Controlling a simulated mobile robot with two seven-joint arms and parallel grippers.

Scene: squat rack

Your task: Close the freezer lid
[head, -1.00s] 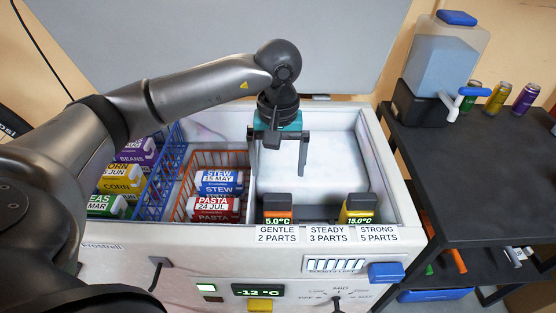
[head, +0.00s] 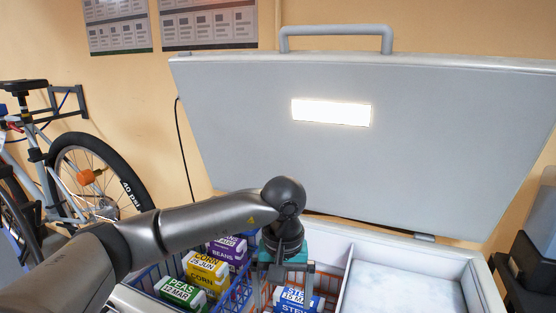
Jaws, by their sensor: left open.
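The freezer lid (head: 430,150) stands raised and leaning back, a large grey panel with a lit lamp (head: 331,112) on its inner face. Its grey bar handle (head: 336,35) runs along the top edge. The white chest freezer (head: 385,262) lies open below, its front cut off by the frame. My left gripper (head: 283,290) is open and points down over the basket of stew packs. It is well below the handle and apart from it. Its fingertips are near the bottom of the view. My right gripper is not in view.
Blue and orange baskets hold food packs such as peas (head: 182,293), corn (head: 206,272) and stew (head: 298,300). The right compartment (head: 405,285) looks empty in the part that shows. A bicycle (head: 95,175) stands at left; a black shelf (head: 530,262) is at right.

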